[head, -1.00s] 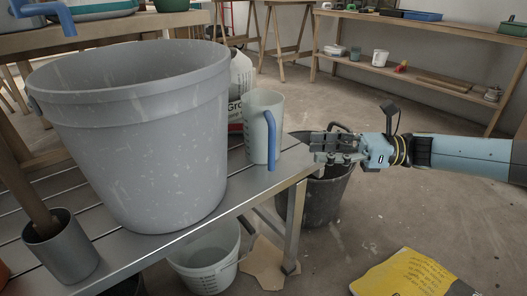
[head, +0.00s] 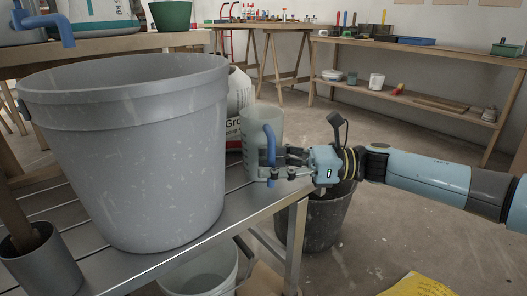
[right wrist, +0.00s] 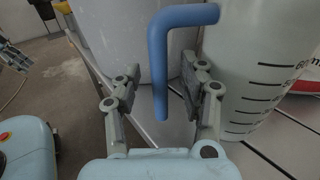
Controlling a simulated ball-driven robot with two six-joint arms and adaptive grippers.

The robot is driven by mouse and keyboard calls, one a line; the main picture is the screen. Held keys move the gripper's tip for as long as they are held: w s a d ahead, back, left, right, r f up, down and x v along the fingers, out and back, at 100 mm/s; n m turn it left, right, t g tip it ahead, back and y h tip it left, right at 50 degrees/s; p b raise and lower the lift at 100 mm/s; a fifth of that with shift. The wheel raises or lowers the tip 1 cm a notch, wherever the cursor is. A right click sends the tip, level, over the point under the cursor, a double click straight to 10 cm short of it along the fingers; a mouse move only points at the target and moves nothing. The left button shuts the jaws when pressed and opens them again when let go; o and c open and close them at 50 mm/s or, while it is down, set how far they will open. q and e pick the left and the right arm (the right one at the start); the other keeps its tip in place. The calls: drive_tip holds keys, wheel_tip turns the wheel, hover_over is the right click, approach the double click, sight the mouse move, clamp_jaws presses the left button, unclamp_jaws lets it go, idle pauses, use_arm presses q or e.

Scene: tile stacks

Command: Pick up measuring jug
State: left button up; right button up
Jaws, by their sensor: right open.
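The measuring jug (head: 238,142) is translucent pale green with a blue handle (head: 270,146). It stands upright on the slatted metal table, right of the big grey bucket. My right gripper (head: 275,165) is at the jug's handle, coming from the right. In the right wrist view the jug (right wrist: 250,85) shows black scale marks at the right. Its blue handle (right wrist: 158,70) hangs between the open fingers of my right gripper (right wrist: 158,88), with gaps to both sides.
The large grey bucket (head: 130,150) stands close left of the jug. A white bag (head: 238,92) stands behind the jug. A grey cup (head: 45,265) holding a wooden handle is at the front left. A dark bucket (head: 325,220) stands on the floor beyond the table edge.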

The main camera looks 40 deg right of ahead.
clamp_jaws()
idle(0.4)
drive_tip(key=shift+r, duration=0.15)
